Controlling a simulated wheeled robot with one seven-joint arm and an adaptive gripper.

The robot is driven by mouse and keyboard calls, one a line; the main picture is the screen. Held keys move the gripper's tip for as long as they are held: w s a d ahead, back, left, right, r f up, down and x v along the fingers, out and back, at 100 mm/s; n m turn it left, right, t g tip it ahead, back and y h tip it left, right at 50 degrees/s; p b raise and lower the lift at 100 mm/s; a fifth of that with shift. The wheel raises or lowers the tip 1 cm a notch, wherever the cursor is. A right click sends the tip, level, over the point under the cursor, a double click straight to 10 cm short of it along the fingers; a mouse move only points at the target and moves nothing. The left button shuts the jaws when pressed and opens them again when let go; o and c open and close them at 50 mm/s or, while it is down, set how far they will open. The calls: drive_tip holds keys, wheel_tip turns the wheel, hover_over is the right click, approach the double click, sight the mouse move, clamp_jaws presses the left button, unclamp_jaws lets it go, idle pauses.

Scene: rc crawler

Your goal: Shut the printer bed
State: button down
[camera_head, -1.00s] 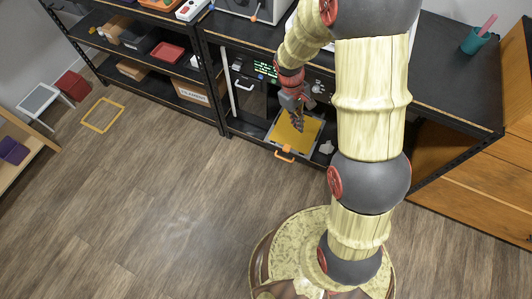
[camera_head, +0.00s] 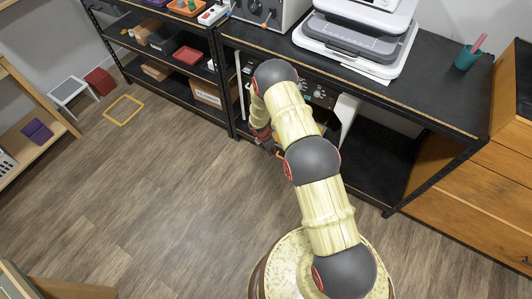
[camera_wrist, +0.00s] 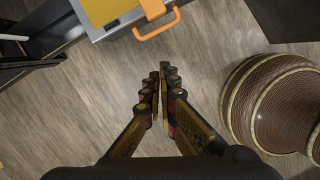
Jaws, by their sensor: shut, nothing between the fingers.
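The printer bed (camera_wrist: 98,12) is a yellow plate in a grey tray with an orange handle (camera_wrist: 157,22). It shows at the top of the wrist view, over the floor. In the head view my arm hides most of the bed; a bit of orange handle (camera_head: 281,154) shows beside it. The printer (camera_head: 320,95) stands under the bench, its front partly covered by my arm. My gripper (camera_wrist: 162,68) is shut and empty, its fingertips apart from the handle and a little below it in the wrist view. In the head view the gripper is mostly hidden behind my arm.
A black bench (camera_head: 432,102) stands over the printer, with a paper printer (camera_head: 360,38) and a teal cup (camera_head: 466,57) on top. A dark shelf rack (camera_head: 183,71) is to its left. Wooden drawers (camera_head: 475,175) stand at the right. The floor before the bench is clear.

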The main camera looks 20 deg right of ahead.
drive_tip(key=w+d+f+n+t+b, duration=0.1)
drive_tip(key=w+d+f+n+b, duration=0.2)
drive_tip(key=w+f, duration=0.4)
drive_tip(key=shift+w+d+f+n+y+b, duration=0.15)
drive_tip(key=shift+w+f+n+y+b, duration=0.3)
drive_tip(key=shift+f+n, duration=0.5)
drive_tip(key=shift+d, duration=0.1)
